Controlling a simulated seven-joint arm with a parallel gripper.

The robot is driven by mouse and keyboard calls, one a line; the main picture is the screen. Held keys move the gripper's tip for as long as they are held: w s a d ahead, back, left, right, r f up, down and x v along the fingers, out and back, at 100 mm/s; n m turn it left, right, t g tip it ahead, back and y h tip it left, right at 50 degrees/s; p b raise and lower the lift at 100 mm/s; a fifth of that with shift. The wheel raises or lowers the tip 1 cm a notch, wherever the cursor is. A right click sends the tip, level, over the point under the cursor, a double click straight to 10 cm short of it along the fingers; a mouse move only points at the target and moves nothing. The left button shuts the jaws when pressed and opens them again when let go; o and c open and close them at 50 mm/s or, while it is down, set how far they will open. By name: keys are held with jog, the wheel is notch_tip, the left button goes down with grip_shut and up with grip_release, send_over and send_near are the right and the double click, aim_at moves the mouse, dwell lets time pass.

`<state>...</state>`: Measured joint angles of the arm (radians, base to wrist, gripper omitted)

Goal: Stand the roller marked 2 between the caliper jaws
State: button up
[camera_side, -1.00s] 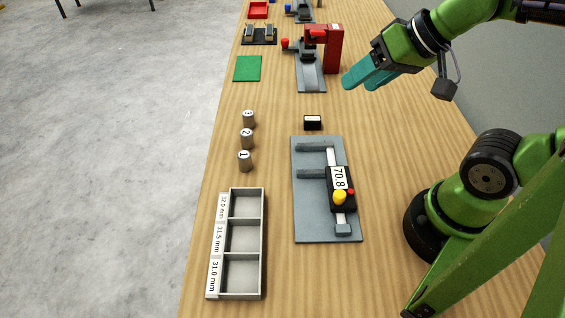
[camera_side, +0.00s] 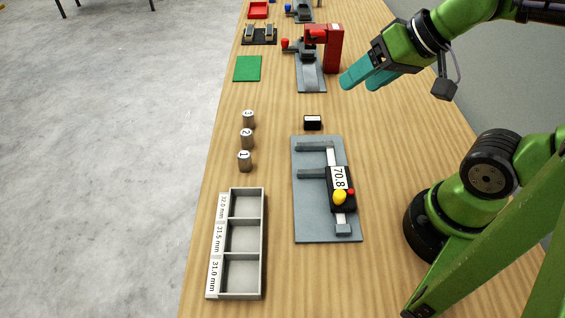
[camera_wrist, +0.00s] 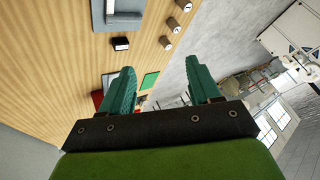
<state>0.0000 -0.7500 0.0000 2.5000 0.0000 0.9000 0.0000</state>
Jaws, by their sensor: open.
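The roller marked 2 (camera_side: 246,140) stands upright on the table, in the middle of a short row. The roller marked 1 (camera_side: 244,162) is nearer the tray and the roller marked 3 (camera_side: 248,120) is farther back. The rollers also show in the wrist view, such as the middle one (camera_wrist: 173,24). The caliper (camera_side: 340,190) lies on a grey plate (camera_side: 310,215), reads 70.8 and has its jaws (camera_side: 314,160) apart with nothing between them. My gripper (camera_side: 360,80) is open and empty, in the air to the right behind the caliper. Its teal fingers show in the wrist view (camera_wrist: 162,90).
A tray (camera_side: 263,240) with three empty compartments, labelled 32.0, 31.5 and 31.0 mm, lies in front of the rollers. A small black block (camera_side: 312,123) sits behind the caliper plate. A green mat (camera_side: 247,68) and a red stand (camera_side: 333,50) are farther back.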

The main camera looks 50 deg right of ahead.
jog(key=n+g+h, duration=0.2)
jog(key=n+g, duration=0.5)
jog(key=n, duration=0.4)
send_over(246, 132)
notch_tip(246, 132, down, 8)
jog(key=f, duration=1)
jog(key=shift+w+d+f, duration=0.1)
jog(key=shift+w+f, duration=0.2)
jog(key=shift+f, duration=0.05)
jog(key=shift+s+f, duration=0.2)
jog(key=shift+f, duration=1.15)
jog(key=shift+s+f, duration=0.2)
jog(key=shift+f, duration=1.1)
jog(key=shift+c, duration=0.5)
